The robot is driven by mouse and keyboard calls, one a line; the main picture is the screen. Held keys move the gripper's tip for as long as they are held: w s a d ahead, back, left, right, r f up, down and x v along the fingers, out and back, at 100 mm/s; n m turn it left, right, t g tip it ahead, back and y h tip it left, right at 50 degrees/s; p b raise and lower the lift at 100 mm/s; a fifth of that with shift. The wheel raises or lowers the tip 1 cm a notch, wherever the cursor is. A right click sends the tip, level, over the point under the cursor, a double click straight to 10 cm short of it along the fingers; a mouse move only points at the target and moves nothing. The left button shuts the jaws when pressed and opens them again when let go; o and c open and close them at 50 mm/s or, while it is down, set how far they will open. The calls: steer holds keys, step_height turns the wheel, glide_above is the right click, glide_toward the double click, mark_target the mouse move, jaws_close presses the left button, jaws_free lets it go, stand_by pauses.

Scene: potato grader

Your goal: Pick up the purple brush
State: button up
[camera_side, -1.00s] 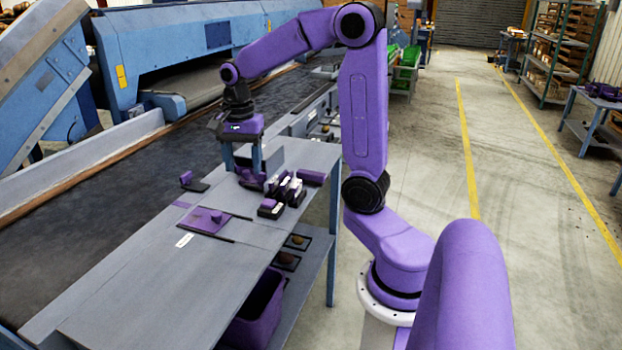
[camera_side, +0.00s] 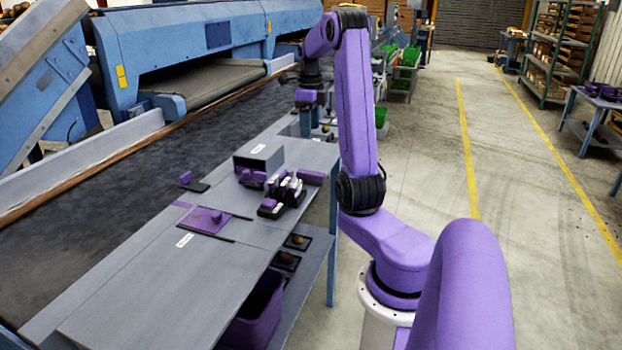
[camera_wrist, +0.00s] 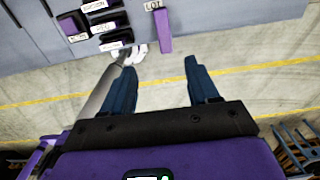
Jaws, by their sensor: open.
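No purple piece shows bristles clearly, so I cannot tell which is the brush. In the wrist view the purple bar (camera_wrist: 162,31) has a label reading LOT and lies beyond my fingertips.
Labelled black holders (camera_side: 284,193) stand close together on the bench, and show in the wrist view (camera_wrist: 106,27). A labelled grey box (camera_side: 262,161) stands behind them. The bench's near part is clear. A conveyor (camera_side: 95,170) runs alongside.

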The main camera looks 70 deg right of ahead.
glide_toward(311, 172)
steer(key=f, duration=0.5)
steer(key=shift+a+f, duration=0.15)
steer(key=shift+a, duration=0.25)
steer(key=shift+d+f, duration=0.2)
steer(key=shift+f, duration=1.1)
steer(key=shift+d+f, duration=0.2)
steer(key=shift+f, duration=1.1)
jaws_close()
